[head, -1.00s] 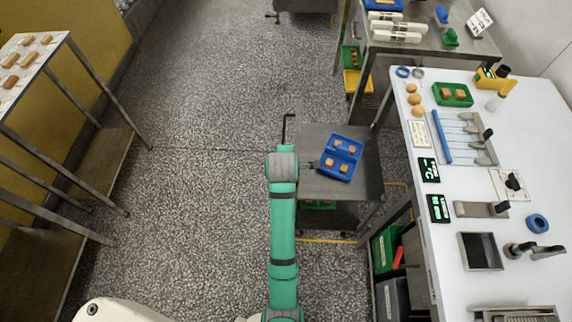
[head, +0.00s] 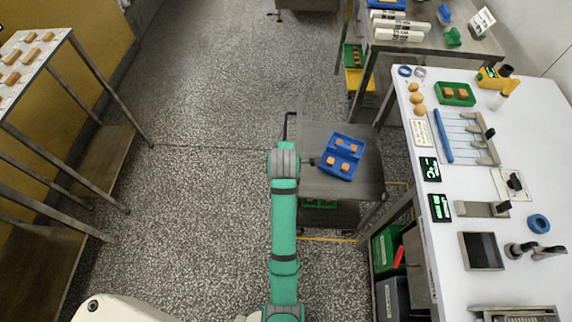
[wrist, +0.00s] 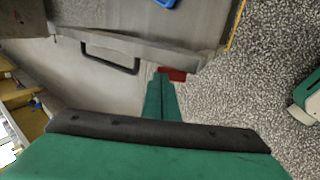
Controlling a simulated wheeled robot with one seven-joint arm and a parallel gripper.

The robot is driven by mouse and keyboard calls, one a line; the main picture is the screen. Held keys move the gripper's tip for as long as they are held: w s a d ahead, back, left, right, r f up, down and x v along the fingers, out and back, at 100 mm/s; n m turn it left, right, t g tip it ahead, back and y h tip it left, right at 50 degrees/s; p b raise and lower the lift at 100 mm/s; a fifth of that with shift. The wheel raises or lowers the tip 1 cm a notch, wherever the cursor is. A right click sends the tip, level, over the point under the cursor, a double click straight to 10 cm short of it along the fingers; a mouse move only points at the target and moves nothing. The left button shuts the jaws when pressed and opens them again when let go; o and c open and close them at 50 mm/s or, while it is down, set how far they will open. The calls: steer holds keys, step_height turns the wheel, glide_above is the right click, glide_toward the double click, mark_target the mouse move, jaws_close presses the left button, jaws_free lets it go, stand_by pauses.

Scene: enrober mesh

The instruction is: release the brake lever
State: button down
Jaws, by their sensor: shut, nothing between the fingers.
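A small red lever (wrist: 174,74), likely the brake lever, shows at the lower edge of a grey metal trolley in the wrist view. My gripper (wrist: 161,78) is shut and empty, with its green fingertips right by the red lever's left end. I cannot tell whether they touch it. The trolley (head: 318,136) stands ahead of my arm in the head view, and its black handle (head: 287,126) is at its left side. The handle also shows in the wrist view (wrist: 110,66). My gripper and the red lever are hidden in the head view.
A blue tray (head: 343,158) with several brown pieces sits on the trolley. A white worktable (head: 460,140) with tools and displays stands close on the right. A metal rack (head: 92,88) is at the left. Open speckled floor lies between the rack and the trolley.

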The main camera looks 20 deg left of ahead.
steer(key=shift+w, duration=0.4)
steer(key=shift+w+a+f, duration=0.1)
steer(key=shift+w+a, duration=0.1)
steer(key=shift+w, duration=0.25)
steer(key=shift+w+a+f, duration=0.25)
steer(key=shift+w+f, duration=0.2)
steer(key=shift+w, duration=0.3)
steer(key=shift+s, duration=0.1)
stand_by(1.0)
